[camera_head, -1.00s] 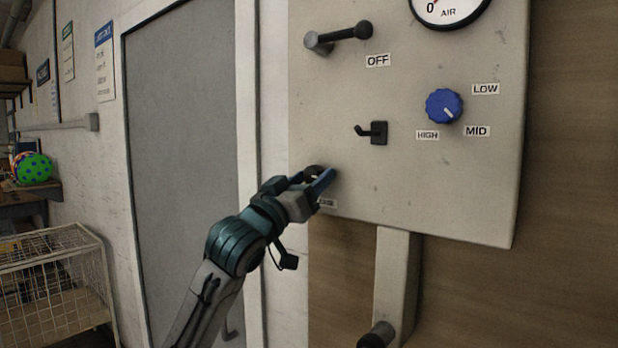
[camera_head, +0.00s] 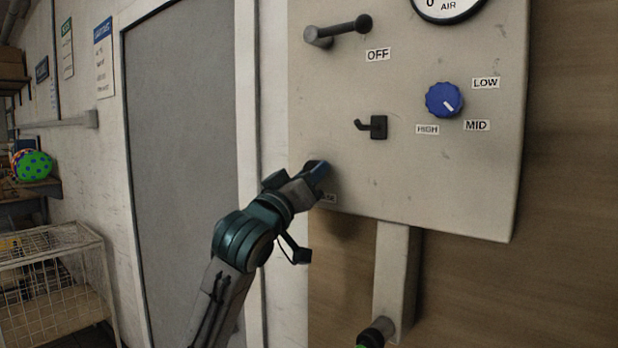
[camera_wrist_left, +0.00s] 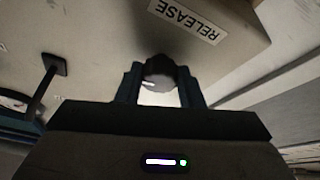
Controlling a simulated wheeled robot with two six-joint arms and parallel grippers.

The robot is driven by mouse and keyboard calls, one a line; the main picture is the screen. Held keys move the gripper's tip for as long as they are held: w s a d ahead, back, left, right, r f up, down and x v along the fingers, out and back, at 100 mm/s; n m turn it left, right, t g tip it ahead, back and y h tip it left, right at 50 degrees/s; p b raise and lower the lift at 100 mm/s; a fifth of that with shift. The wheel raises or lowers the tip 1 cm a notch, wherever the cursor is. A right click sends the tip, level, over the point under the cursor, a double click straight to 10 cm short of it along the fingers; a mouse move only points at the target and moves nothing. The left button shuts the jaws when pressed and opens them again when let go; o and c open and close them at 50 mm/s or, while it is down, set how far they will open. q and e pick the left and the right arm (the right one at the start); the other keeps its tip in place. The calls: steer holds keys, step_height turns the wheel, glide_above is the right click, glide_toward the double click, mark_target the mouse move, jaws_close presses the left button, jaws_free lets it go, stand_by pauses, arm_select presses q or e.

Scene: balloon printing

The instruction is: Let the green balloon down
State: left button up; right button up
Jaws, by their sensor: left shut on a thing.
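My left gripper (camera_head: 316,172) is at the lower left corner of the beige panel (camera_head: 420,190). In the left wrist view its two fingers are shut on a dark round knob (camera_wrist_left: 160,70) next to the RELEASE label (camera_wrist_left: 184,20). In the head view the gripper mostly hides the knob. A dark nozzle (camera_head: 377,332) stands out below the panel at the bottom edge. A sliver of green (camera_head: 361,346) shows at it, cut off by the frame; I cannot tell its shape. My right gripper is not in view.
The panel carries a lever (camera_head: 340,31) by OFF, a black hook (camera_head: 373,126), a blue dial (camera_head: 444,100) pointing toward MID and a partly cut-off gauge (camera_head: 448,8). At the left are a green spotted ball (camera_head: 33,165) on a shelf and a wire cart (camera_head: 100,262).

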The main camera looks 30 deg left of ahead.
arm_select(q)
steer(key=shift+d+r+n+g+y, duration=0.15)
steer(key=shift+n+g+y, duration=0.7)
steer(key=shift+n, duration=2.2)
steer(key=shift+d+r+n+g+y, duration=0.1)
steer(key=shift+n+g+y, duration=0.75)
steer(key=shift+n, duration=2.15)
steer(key=shift+d+r+n+g+y, duration=0.15)
steer(key=shift+n+g+y, duration=0.65)
steer(key=shift+n, duration=2.25)
steer(key=shift+a, duration=0.1)
steer(key=o, duration=1)
